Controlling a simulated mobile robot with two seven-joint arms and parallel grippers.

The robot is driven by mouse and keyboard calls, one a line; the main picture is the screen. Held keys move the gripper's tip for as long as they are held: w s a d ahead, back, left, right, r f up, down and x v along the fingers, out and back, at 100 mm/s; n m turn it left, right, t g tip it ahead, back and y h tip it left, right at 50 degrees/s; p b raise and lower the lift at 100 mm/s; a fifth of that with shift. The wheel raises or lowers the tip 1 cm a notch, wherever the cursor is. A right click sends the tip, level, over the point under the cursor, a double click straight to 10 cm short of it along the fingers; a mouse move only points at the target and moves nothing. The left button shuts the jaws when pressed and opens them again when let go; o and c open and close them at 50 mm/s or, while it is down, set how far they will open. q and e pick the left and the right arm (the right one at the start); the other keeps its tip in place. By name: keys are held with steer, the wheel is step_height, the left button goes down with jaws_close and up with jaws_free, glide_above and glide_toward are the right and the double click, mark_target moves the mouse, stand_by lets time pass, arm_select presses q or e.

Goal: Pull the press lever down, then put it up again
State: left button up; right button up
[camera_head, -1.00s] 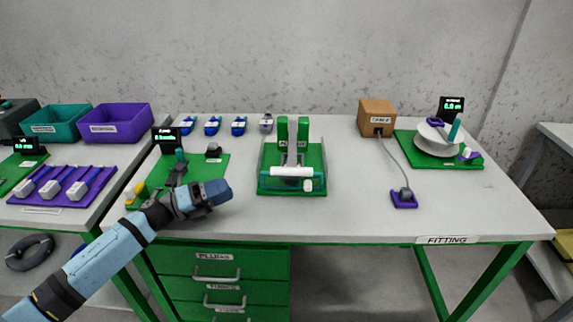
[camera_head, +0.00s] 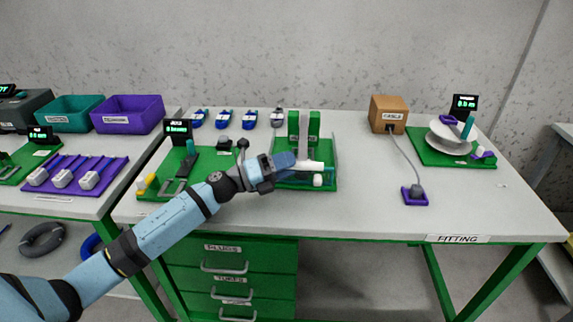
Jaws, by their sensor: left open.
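The green press (camera_head: 314,125) stands on its green base near the middle of the table. Its lever ends in a white horizontal bar (camera_head: 314,166), low at the front of the press. My left gripper (camera_head: 288,165) is open at the left end of this bar, overlapping it in the head view. I cannot tell whether it touches the bar. The gripper and wrist hide the bar's left part and some of the base. My right gripper is not in view.
A green board with a small display (camera_head: 178,128) lies left of the press. Several blue plugs (camera_head: 223,119) stand behind. A brown cable box (camera_head: 389,113) with a grey cable and a white spool (camera_head: 449,138) are on the right. The table's front middle is clear.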

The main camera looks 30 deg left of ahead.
arm_select(q)
steer(key=shift+c, duration=0.3)
jaws_close()
steer(key=shift+r, duration=0.1)
